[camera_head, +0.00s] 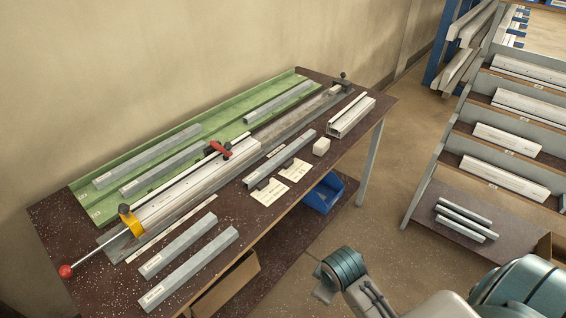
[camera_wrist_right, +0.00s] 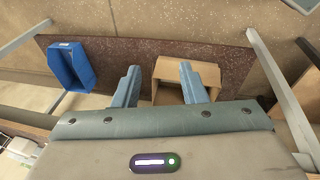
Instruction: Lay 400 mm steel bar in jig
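The jig (camera_head: 200,178) is a long pale profile bed on the bench, with a red clamp handle (camera_head: 220,149), a yellow block (camera_head: 130,221) and a red-knobbed lever (camera_head: 66,271). Two grey bars (camera_head: 178,246) and (camera_head: 190,269) lie in front of it. Another grey bar (camera_head: 280,158) lies farther right, by white cards. More bars (camera_head: 148,163) lie on the green tray (camera_head: 88,208) behind. Labels are too small to read, so I cannot tell which is 400 mm. My right gripper (camera_wrist_right: 158,84) is open and empty above the under-bench shelf. My left gripper is not in view.
A short profile block (camera_head: 351,117) and a small white block (camera_head: 321,146) stand on the bench's right part. A blue bin (camera_head: 323,194) and a cardboard box (camera_head: 226,287) are below. A stocked rack (camera_head: 462,140) stands right, with open floor between.

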